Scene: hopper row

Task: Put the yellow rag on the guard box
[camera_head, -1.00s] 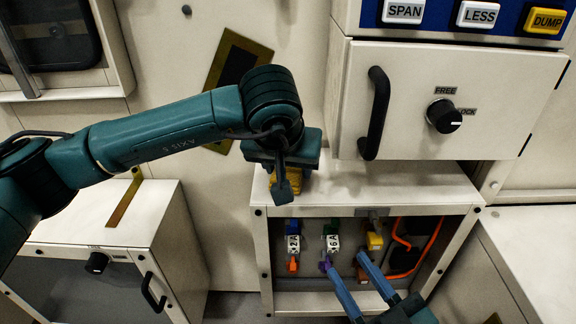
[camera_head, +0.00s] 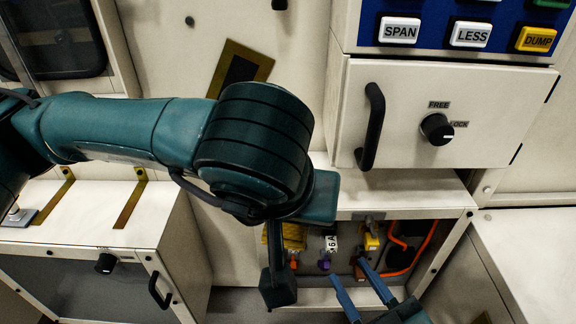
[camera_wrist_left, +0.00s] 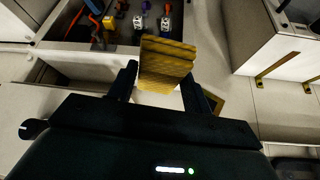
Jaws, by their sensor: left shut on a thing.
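The yellow rag (camera_wrist_left: 166,62), a ribbed folded block, is held between the fingers of my left gripper (camera_wrist_left: 158,88) in the left wrist view. A closed box (camera_head: 95,215) with a knob and black handle stands at the left. No label shows which is the guard box. My right gripper (camera_head: 348,270) is open and empty, low in front of the open-fronted box.
Inside the open-fronted box are coloured switches, a yellow block (camera_head: 371,240) and an orange cable (camera_head: 396,262). Above it is a drawer with a black handle (camera_head: 372,126) and knob (camera_head: 436,129). The left box's top has brass strips (camera_head: 130,205) and open room between.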

